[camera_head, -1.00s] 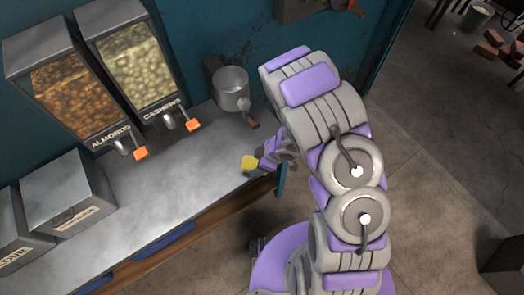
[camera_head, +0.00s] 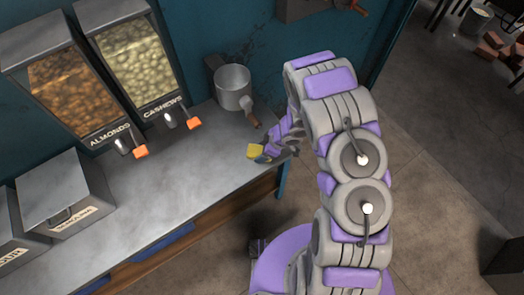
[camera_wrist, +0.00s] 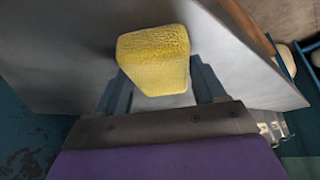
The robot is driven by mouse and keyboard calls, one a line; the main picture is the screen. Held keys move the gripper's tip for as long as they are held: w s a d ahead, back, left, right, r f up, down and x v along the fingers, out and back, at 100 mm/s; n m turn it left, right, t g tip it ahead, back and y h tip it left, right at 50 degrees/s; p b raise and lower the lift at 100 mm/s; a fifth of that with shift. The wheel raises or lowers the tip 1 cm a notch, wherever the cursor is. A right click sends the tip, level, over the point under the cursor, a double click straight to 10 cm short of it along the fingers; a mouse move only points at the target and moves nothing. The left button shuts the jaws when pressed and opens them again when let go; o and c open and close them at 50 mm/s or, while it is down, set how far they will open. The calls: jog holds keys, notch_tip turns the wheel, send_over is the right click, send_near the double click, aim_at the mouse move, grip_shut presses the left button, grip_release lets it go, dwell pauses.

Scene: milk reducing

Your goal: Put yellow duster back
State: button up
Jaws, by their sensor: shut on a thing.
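The yellow duster (camera_head: 254,151) is a small yellow block at the right end of the grey counter (camera_head: 170,180). My gripper (camera_head: 264,155) is at its right side and shut on it. In the wrist view the duster (camera_wrist: 154,60) shows large, with a rough, spongy surface, between the two dark fingers of my gripper (camera_wrist: 160,85). The counter surface lies behind it. I cannot tell whether the duster touches the counter.
A metal pot (camera_head: 232,88) with a brown handle stands at the back right of the counter, close behind my gripper. Almond (camera_head: 70,90) and cashew (camera_head: 135,65) dispensers and a lidded grey bin (camera_head: 62,195) stand left. The middle counter is clear.

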jog(key=o, duration=1.1)
jog(key=shift+d, duration=0.15)
jog(key=p+v, duration=0.4)
jog(key=v, duration=0.8)
